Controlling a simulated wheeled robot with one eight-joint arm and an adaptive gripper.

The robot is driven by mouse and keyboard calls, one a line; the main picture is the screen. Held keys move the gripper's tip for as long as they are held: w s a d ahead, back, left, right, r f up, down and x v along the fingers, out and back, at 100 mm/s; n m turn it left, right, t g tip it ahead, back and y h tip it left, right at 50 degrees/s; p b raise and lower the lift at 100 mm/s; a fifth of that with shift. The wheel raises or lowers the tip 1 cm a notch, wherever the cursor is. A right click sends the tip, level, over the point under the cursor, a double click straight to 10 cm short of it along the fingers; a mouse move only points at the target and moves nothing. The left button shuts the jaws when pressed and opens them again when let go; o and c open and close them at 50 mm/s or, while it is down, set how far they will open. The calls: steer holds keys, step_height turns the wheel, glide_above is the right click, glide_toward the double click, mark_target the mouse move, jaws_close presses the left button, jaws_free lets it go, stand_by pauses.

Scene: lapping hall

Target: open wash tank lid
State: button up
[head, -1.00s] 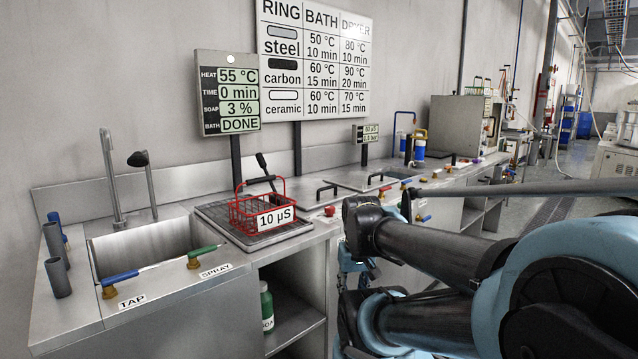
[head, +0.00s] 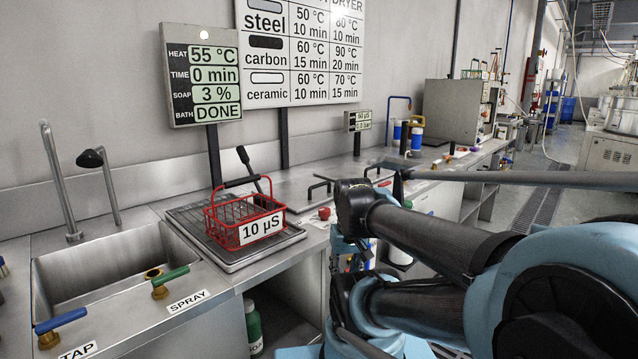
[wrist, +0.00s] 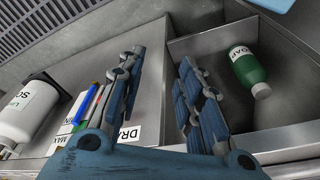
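Flat steel lids with black bar handles are set in the counter behind and right of the red basket in the head view. The nearer lid (head: 296,190) has its handle (head: 320,186) standing up; a second handle (head: 372,168) is further right. Both lids look shut; I cannot tell for sure which covers the wash tank. My gripper (wrist: 160,72) is open and empty in the wrist view, its two blue-and-grey fingers apart, low in front of open cabinet shelving. It is away from the lids. In the head view my arm hides the gripper.
A red wire basket (head: 222,220) marked 10 µS stands on a ribbed drain tray (head: 213,252). A sink (head: 110,265) with tap and spray levers is at left. A red knob (head: 324,213) sits at the counter edge. A green bottle (wrist: 246,68) is on the shelf below.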

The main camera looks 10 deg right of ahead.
steer(key=w+r+m, duration=0.2)
steer(key=w+r, duration=0.3)
steer(key=r, duration=0.3)
step_height(320, 180, up, 20)
steer(key=m+y, duration=0.1)
steer(key=m, duration=0.8)
glide_above(320, 184)
steer(key=s+d, duration=0.2)
steer(key=s, duration=0.1)
steer(key=x, duration=1.6)
steer(key=shift+a+f, duration=0.15)
steer(key=shift+a, duration=0.2)
